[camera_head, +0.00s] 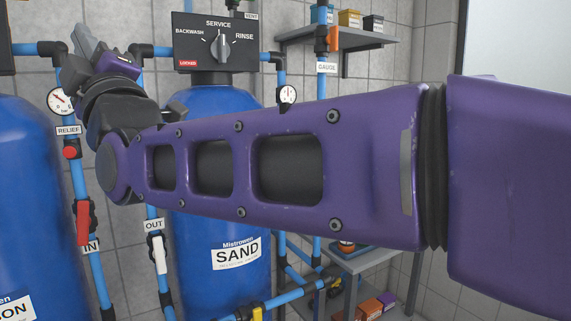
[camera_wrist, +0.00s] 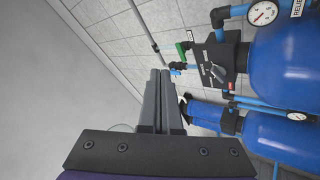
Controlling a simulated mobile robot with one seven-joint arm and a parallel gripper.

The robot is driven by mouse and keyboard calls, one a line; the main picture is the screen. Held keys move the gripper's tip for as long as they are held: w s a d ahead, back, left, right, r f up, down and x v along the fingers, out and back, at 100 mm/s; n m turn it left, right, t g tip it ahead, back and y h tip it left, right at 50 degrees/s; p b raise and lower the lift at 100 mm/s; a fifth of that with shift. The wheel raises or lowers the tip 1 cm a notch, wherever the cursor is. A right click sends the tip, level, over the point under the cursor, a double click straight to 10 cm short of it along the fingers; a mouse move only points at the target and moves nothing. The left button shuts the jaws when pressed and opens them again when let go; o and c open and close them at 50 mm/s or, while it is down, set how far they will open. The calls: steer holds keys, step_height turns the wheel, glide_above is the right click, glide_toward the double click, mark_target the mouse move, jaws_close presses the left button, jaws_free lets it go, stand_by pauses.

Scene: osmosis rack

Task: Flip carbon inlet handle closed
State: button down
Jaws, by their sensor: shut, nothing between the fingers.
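The red lever handle (camera_head: 83,222) beside the IN label (camera_head: 91,246) is on the blue pipe between the left tank and the sand tank. It appears to lie along the pipe. The left tank (camera_head: 30,200) has a cut-off label ending in "ON". My gripper (camera_head: 82,40) is at the upper left of the head view, well above the red handle and apart from it. In the wrist view my gripper (camera_wrist: 160,72) has its fingers together with nothing between them. I cannot make out the red inlet handle in the wrist view.
The sand tank (camera_head: 225,200) stands behind my forearm, with a black control head (camera_head: 215,42) on top. A white OUT handle (camera_head: 159,254), a red relief knob (camera_head: 70,152) and a gauge (camera_head: 61,101) are nearby. The wrist view shows a green handle (camera_wrist: 181,49) near the fingers.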

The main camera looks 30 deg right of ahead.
steer(key=w+a+f+g, duration=0.2)
steer(key=w+f, duration=0.3)
steer(key=f, duration=0.5)
steer(key=w+a+f+n+g, duration=0.1)
steer(key=w+a+f, duration=0.3)
steer(key=f, duration=0.7)
steer(key=w+a+f+n+g+h, duration=0.1)
steer(key=w+a+f+g, duration=0.2)
steer(key=w+f, duration=0.4)
step_height(320, 180, down, 4)
steer(key=shift+w+r+g, duration=0.1)
steer(key=shift+w+g, duration=0.3)
glide_toward(49, 214)
step_height(49, 214, up, 2)
steer(key=w, duration=0.2)
steer(key=w+a+f, duration=0.1)
steer(key=w, duration=0.1)
steer(key=w+a, duration=0.1)
steer(key=w, duration=0.1)
steer(key=shift+f+p, duration=0.3)
steer(key=r, duration=0.3)
steer(key=shift+s+d, duration=0.2)
steer(key=shift+d, duration=0.1)
steer(key=d, duration=0.2)
steer(key=d+f, duration=0.1)
steer(key=d, duration=0.1)
steer(key=shift+s+f, duration=0.15)
steer(key=shift+f, duration=0.05)
steer(key=shift+f, duration=0.1)
